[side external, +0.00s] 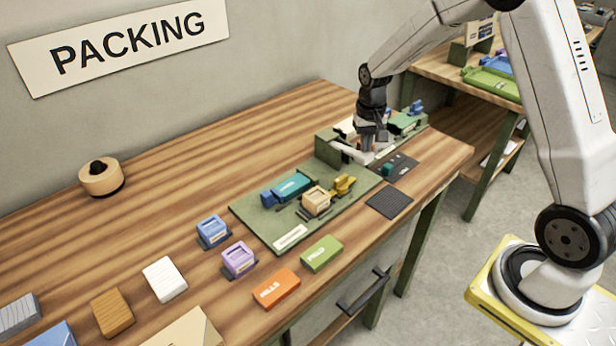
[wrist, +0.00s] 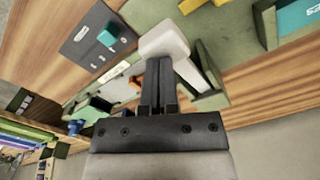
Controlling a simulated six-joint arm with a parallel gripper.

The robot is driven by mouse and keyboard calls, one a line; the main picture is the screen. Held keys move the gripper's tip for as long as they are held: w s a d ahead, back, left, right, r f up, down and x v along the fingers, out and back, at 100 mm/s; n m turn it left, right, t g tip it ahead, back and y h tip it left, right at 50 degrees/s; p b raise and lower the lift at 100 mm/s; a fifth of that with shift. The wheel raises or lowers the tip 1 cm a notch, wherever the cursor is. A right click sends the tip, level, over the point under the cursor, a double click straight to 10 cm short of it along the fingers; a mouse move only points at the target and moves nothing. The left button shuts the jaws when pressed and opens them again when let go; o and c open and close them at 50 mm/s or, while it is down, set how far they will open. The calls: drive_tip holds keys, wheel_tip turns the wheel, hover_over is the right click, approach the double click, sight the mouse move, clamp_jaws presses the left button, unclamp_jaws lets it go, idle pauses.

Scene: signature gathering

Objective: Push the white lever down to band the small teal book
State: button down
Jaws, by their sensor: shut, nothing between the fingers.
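The white lever (wrist: 166,38) has a thick rounded head and an arm running back to a green bracket. In the side view the lever (side external: 350,152) is at the front of the green station at the far end of the bench. My gripper (wrist: 158,65) is shut and empty, its tips at the lever's head; I cannot tell whether they touch. In the side view my gripper (side external: 368,145) points down over the station. A small teal block (wrist: 112,36) sits on a dark panel beside the lever. A longer teal book (side external: 293,186) lies on the green board.
The green board (side external: 262,224) also holds a cream block (side external: 316,201) and yellow pieces (side external: 343,185). A dark ribbed pad (side external: 389,202) lies near the front edge. Blue, purple, orange and green boxes stand nearer the camera. The bench behind the board is mostly clear.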

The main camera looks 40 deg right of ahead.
sight(365, 157)
drive_tip(key=shift+f, duration=2.25)
idle(0.9)
drive_tip(key=shift+r, duration=0.1)
idle(0.4)
drive_tip(key=shift+r, duration=4.45)
drive_tip(key=shift+s+a, duration=0.35)
drive_tip(key=shift+a, duration=0.2)
drive_tip(key=s+a+f+n+t, duration=0.1)
drive_tip(key=s+a+n+t, duration=0.1)
drive_tip(key=s+a+n, duration=0.4)
drive_tip(key=shift+s+a+t, duration=0.3)
drive_tip(key=shift+s+a, duration=2.3)
drive_tip(key=shift+s, duration=2)
